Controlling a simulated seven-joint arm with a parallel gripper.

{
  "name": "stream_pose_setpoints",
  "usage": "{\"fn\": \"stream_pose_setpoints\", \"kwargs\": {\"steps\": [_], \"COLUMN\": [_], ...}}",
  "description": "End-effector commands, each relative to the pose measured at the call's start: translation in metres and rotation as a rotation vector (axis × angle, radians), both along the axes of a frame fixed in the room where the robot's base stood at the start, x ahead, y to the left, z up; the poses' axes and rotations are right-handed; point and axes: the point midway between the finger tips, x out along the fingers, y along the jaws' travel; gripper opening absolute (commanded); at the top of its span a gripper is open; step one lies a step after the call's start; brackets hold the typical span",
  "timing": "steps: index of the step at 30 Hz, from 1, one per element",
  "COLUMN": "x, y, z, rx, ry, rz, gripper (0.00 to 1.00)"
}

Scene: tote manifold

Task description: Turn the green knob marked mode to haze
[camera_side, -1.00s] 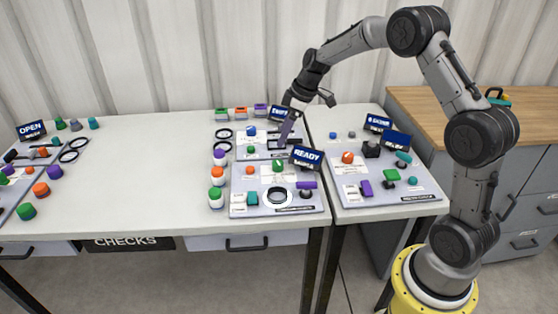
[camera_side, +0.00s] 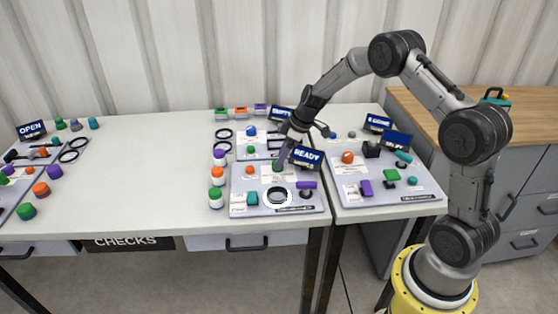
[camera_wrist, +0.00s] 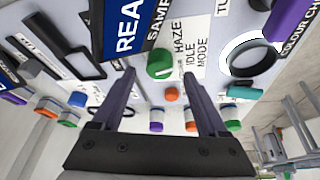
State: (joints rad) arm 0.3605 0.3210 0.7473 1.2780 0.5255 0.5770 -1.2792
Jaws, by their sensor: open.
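The green knob (camera_wrist: 159,66) shows in the wrist view just ahead of my fingertips, with a pale line on its face. The white label beside it (camera_wrist: 196,48) reads HAZE, IDLE and MODE. In the side view the knob (camera_side: 278,169) is small, at the back of the front grey panel (camera_side: 235,212), partly behind my fingers. My gripper (camera_side: 279,164) points down over it. In the wrist view my gripper (camera_wrist: 161,76) is open, one finger on each side of the knob's line. I cannot tell whether they touch it.
The READY sign (camera_side: 307,156) stands close beside my fingers. An orange knob (camera_side: 250,170), a ringed dial (camera_side: 279,196), a teal block (camera_side: 252,199) and a purple bar (camera_side: 307,185) sit on the same panel. Capped bottles (camera_side: 216,176) stand to its left. The left-middle table is clear.

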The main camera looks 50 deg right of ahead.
Motion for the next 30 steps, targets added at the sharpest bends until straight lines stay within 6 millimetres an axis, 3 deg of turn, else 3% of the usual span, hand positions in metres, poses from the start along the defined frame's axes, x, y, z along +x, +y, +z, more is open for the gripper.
{"fn": "stream_pose_setpoints", "kwargs": {"steps": [6,17,27,30], "x": [0.008,0.009,0.009,0.009], "y": [0.003,0.004,0.004,0.004], "z": [-0.019,-0.022,-0.022,-0.022], "rx": [0.0,-0.001,-0.001,-0.001], "ry": [0.0,-0.001,-0.001,-0.001], "rz": [0.001,0.001,0.001,0.001], "gripper": [0.76,0.75,0.13,0.0]}}
